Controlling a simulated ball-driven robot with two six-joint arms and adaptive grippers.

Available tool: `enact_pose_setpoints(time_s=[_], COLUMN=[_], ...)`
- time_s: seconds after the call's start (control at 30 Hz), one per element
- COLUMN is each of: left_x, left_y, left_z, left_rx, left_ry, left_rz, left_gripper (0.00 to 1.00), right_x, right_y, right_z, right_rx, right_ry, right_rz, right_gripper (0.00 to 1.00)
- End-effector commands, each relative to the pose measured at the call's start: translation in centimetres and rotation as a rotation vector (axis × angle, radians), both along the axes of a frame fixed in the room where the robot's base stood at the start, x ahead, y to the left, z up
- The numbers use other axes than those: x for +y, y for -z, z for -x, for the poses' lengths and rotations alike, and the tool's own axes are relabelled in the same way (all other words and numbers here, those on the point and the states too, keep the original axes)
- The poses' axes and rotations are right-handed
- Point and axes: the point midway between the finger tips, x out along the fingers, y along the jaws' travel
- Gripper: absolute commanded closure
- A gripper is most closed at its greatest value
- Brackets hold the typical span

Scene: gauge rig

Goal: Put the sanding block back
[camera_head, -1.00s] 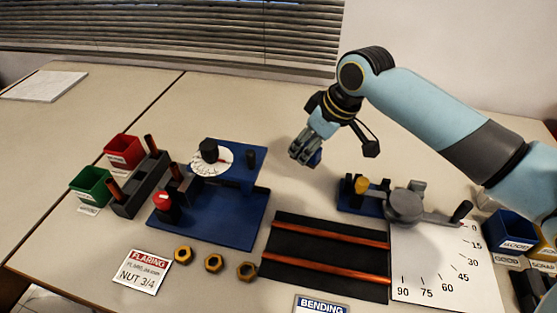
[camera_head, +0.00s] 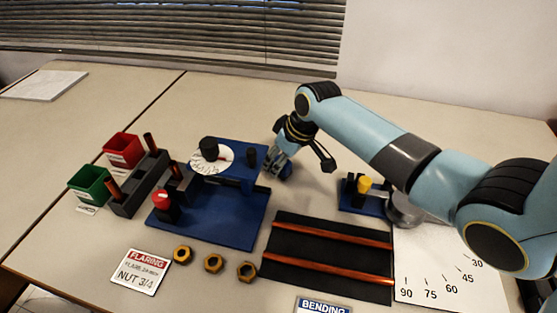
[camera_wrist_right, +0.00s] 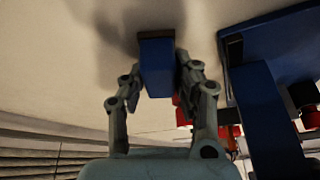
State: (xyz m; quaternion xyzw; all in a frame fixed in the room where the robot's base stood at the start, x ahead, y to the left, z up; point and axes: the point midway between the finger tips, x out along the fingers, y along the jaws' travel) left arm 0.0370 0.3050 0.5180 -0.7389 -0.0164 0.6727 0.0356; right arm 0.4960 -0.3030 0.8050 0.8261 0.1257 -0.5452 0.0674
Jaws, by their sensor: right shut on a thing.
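My right gripper (camera_head: 279,173) is low over the table, just right of the blue flaring rig (camera_head: 235,215). In the right wrist view the gripper (camera_wrist_right: 158,80) is shut on the sanding block (camera_wrist_right: 157,62), a blue block with a dark brown strip at its far end. A shadow lies on the table close by the block. I cannot tell whether the block touches the table. In the head view the fingers mostly hide the block. The rig's blue board (camera_wrist_right: 272,45) is beside the block, apart from it, in the wrist view. My left gripper is not in view.
A black mat (camera_head: 325,268) with two copper tubes lies in front, and the bender with a yellow knob (camera_head: 364,184) is to the right. The table behind the gripper is clear.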

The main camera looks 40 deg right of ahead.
Motion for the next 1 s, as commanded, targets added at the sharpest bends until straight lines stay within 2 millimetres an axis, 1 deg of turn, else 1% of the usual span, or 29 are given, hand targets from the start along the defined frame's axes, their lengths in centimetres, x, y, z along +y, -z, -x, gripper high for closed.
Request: enact_pose_setpoints(time_s=[0.07,0.1,0.27,0.3,0.53,0.67,0.77,1.0], left_x=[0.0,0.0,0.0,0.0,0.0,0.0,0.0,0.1], left_y=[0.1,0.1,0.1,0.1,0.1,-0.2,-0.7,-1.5], left_z=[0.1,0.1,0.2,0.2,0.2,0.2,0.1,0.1], left_rx=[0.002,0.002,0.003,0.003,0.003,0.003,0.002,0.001], left_ry=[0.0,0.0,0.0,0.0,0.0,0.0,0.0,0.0], left_rz=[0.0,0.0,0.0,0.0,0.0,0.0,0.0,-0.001], left_gripper=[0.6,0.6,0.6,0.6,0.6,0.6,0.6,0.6], right_x=[0.0,0.0,0.0,0.0,0.0,-0.2,-0.5,-1.2], right_y=[0.2,0.3,0.3,0.2,0.2,-0.8,-2.5,-7.5], right_z=[0.0,0.0,0.0,0.0,0.0,0.3,0.9,3.0], right_rx=[0.001,0.001,0.001,0.001,0.0,-0.002,-0.003,-0.003], right_ry=[0.0,0.0,0.0,0.0,0.0,0.0,0.0,-0.001], right_rz=[0.0,0.0,0.0,0.0,0.0,0.002,0.002,0.002], right_gripper=[1.0,0.69,0.48,0.47,0.47,0.47,0.47,0.47])
